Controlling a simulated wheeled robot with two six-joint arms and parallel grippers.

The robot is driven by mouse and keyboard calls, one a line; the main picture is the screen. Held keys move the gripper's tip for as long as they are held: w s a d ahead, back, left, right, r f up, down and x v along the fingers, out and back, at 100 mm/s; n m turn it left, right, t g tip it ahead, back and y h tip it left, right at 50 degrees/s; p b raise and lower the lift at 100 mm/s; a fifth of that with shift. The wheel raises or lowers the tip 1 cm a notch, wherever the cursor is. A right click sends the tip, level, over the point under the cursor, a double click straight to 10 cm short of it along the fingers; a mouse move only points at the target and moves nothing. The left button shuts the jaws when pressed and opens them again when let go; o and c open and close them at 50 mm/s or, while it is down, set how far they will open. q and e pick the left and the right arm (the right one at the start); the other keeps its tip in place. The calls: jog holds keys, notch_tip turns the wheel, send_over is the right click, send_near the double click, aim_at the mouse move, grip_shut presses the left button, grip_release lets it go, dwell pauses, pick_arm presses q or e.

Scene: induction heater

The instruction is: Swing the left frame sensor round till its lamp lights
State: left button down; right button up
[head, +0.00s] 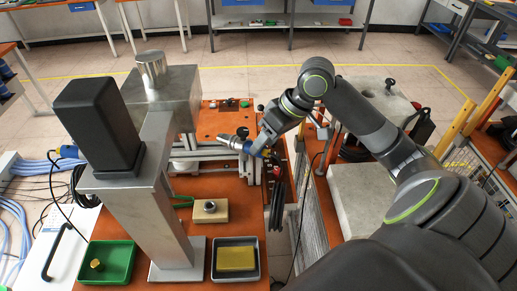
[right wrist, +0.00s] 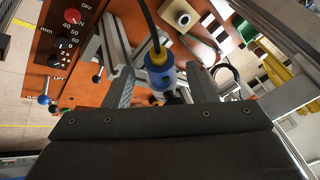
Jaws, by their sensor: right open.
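A sensor with a silver barrel (head: 230,142) and a blue body points left over the orange bench in the head view. Its blue body with a yellow collar (right wrist: 159,72) and black cable shows in the right wrist view. I take it for the left frame sensor. My right gripper (head: 262,145) is at its blue end. In the right wrist view its open fingers (right wrist: 158,78) stand on either side of the blue body, with gaps visible. I cannot make out a lit lamp. My left gripper is not in view.
A metal stand (head: 155,205) with a black box (head: 98,122) rises at the left. A green tray (head: 121,272) and a dark tray with a yellow block (head: 237,258) sit at the front. A control panel (right wrist: 62,38) with knobs is at the left in the right wrist view.

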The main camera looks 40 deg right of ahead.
aim_at(241, 146)
jog(key=shift+x, duration=2.05)
grip_shut()
jog(key=shift+s, duration=0.1)
